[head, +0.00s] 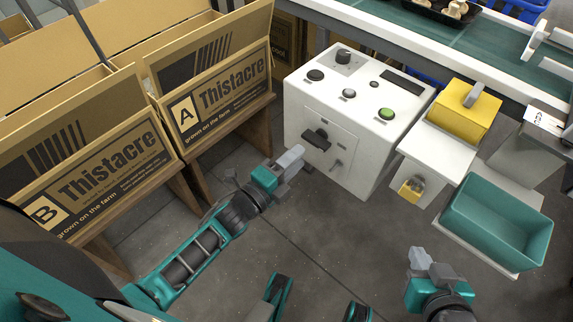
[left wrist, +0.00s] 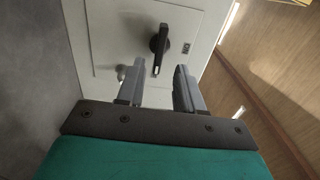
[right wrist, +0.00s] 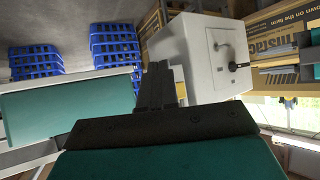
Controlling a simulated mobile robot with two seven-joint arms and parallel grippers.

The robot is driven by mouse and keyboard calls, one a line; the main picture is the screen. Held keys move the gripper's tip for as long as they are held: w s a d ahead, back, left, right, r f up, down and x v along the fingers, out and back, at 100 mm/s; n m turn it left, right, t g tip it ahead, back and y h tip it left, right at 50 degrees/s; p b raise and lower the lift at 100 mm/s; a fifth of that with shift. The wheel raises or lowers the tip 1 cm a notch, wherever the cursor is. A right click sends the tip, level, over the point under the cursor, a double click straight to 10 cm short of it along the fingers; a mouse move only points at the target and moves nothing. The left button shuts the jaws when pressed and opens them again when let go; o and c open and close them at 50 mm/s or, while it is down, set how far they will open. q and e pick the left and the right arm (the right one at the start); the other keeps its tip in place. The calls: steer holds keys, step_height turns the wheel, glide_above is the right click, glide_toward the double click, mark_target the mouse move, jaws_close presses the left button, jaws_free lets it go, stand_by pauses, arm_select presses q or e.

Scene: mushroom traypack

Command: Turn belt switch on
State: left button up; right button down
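The white control box (head: 352,118) has a black rotary switch (head: 317,138) on its front panel. The switch shows in the left wrist view (left wrist: 160,42) with its handle roughly along the picture's height and a pale mark at the lower end. It also shows in the right wrist view (right wrist: 236,66). My left gripper (head: 292,159) is in front of the panel, below the switch in the head view. In the left wrist view its fingers (left wrist: 158,86) are apart and empty, with the switch beyond the gap. My right gripper (head: 430,262) has its fingers (right wrist: 157,84) together, holding nothing visible.
The box top carries a green button (head: 386,113) and several dark ones. Cardboard boxes (head: 222,90) stand on wooden stands at the left. A yellow-topped unit (head: 462,112) and teal tub (head: 496,222) stand at the right. The green conveyor belt (head: 440,28) runs behind. Floor lies between.

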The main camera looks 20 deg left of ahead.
mark_target(312, 144)
arm_select(q)
steer(key=b+x, duration=0.1)
steer(key=x, duration=0.3)
steer(key=shift+b+x, duration=0.4)
steer(key=shift+x, duration=0.6)
arm_select(e)
steer(key=shift+a+f, duration=0.45)
arm_select(q)
steer(key=shift+c, duration=0.4)
arm_select(e)
steer(key=shift+w, duration=0.1)
arm_select(q)
jaws_close()
arm_select(e)
steer(key=shift+r, duration=0.1)
arm_select(q)
steer(key=n+p, duration=0.1)
steer(key=n, duration=0.2)
steer(key=shift+r+p, duration=0.2)
steer(key=shift+p, duration=0.15)
steer(key=shift+w+n, duration=0.1)
steer(key=shift+n, duration=0.9)
steer(key=shift+f+n+p, duration=0.2)
steer(key=shift+n+p, duration=0.15)
steer(key=shift+n, duration=0.75)
arm_select(e)
step_height(312, 144, up, 2)
steer(key=shift+d+r, duration=0.1)
